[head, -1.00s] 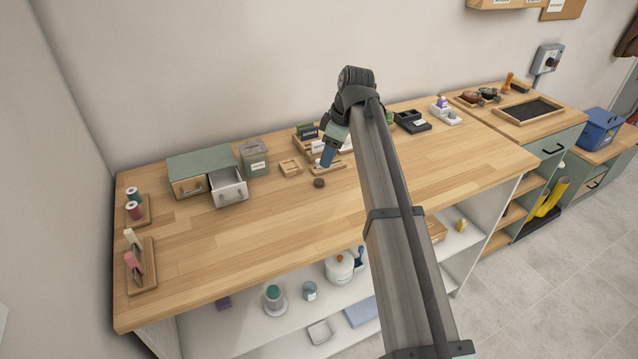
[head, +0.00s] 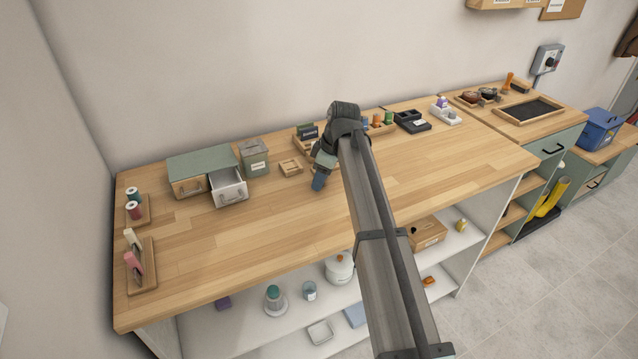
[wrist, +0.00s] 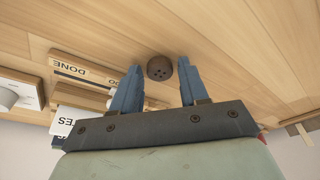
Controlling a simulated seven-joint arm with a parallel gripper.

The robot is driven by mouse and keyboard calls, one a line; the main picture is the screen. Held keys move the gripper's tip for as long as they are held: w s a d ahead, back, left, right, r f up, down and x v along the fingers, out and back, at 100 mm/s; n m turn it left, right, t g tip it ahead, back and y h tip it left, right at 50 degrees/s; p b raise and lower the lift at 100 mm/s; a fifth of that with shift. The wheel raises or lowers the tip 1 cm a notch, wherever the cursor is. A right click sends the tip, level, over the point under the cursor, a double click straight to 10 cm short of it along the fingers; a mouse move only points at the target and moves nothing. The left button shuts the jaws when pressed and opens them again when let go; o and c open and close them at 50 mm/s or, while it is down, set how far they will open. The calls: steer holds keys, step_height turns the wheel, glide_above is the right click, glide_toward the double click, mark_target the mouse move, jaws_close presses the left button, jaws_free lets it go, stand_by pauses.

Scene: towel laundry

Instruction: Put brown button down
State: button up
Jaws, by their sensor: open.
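The brown button (wrist: 159,68) is a dark round disc with small holes, lying on the wooden worktop in the wrist view. My gripper (wrist: 158,76) is open, its two blue fingers apart with the button between and just past their tips. I cannot tell whether the fingers touch the worktop. In the head view my gripper (head: 318,184) is low over the worktop's middle, and it hides the button there.
A small wooden tray (head: 291,167) stands just left of my gripper. A grey-green box (head: 254,158) and an open white drawer (head: 229,187) are farther left. A wooden "DONE" holder (wrist: 70,70) is close by in the wrist view. The worktop's front is clear.

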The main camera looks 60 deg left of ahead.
steer(key=shift+c, duration=0.2)
jaws_close()
steer(key=shift+r, duration=0.1)
